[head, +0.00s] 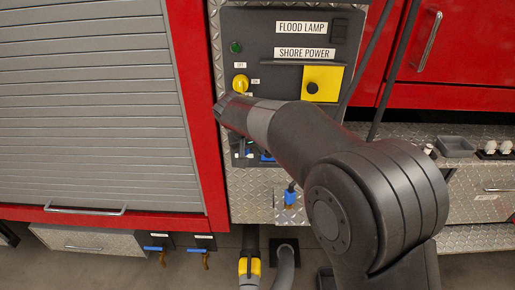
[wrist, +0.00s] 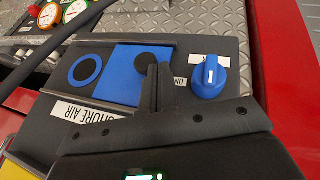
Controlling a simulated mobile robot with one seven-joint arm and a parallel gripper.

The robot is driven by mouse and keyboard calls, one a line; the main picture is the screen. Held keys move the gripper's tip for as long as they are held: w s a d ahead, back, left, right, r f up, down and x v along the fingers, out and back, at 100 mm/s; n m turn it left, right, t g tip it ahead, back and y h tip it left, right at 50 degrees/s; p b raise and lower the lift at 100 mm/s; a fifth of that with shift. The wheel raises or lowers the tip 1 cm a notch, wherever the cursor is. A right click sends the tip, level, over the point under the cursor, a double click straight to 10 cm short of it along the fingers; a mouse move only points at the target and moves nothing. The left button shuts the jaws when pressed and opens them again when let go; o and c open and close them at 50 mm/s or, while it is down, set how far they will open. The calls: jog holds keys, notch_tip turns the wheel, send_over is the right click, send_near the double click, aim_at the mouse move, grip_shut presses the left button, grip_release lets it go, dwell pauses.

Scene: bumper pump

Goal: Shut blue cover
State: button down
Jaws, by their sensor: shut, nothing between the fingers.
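The blue cover (wrist: 118,80) is a flat square plate with a dark round spot, set in a dark panel in the wrist view. To its left, a blue ring around a dark round port (wrist: 85,69) is uncovered. My gripper (wrist: 159,70) is shut and empty, its fingertips over the plate's right part beside the dark spot. I cannot tell whether they touch it. In the head view my arm hides the gripper and most of the cover's area; only a bit of blue (head: 267,157) shows below the arm.
A blue knob (wrist: 209,77) stands right of the cover. A "SHORE AIR" label (wrist: 85,112) lies below it. Gauges (wrist: 62,13) and a dark hose are at upper left. Above, the head view shows a yellow cover (head: 333,80) and yellow knob (head: 240,83).

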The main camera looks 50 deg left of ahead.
jog(key=w+d, duration=0.8)
jog(key=shift+w+d, duration=0.1)
jog(key=s+a+r, duration=0.1)
jog(key=s+r, duration=0.7)
jog(key=r, duration=0.2)
jog(key=shift+s+a+r, duration=0.2)
jog(key=shift+a+r, duration=0.1)
jog(key=shift+a, duration=0.1)
